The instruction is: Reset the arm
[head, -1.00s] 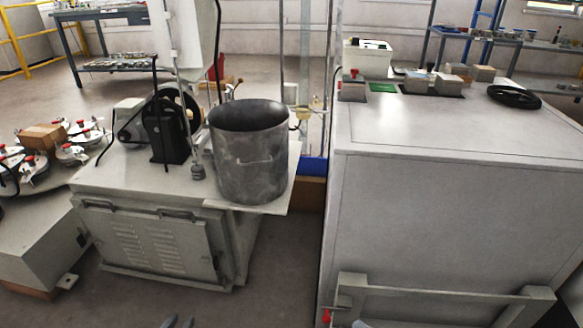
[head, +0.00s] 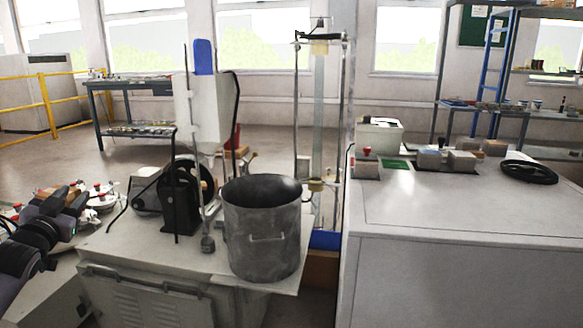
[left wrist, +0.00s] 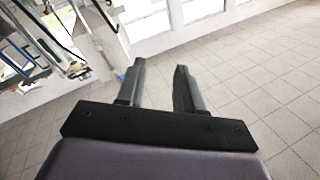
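My left arm comes in at the left edge of the head view, raised beside the machine bench. Its gripper end (head: 78,198) is dark and small there. In the left wrist view my left gripper (left wrist: 159,66) has its two grey fingers apart, with a clear gap and nothing between them. Tiled floor and a bright window wall show beyond the fingers. My right arm and gripper are in neither view.
A grey metal pot (head: 262,238) stands on the machine bench (head: 140,255), with a black motor unit (head: 180,198) left of it. A large white cabinet (head: 450,215) stands right, bearing small boxes and a black ring (head: 528,172). Red-knobbed discs (head: 100,196) lie near my left arm.

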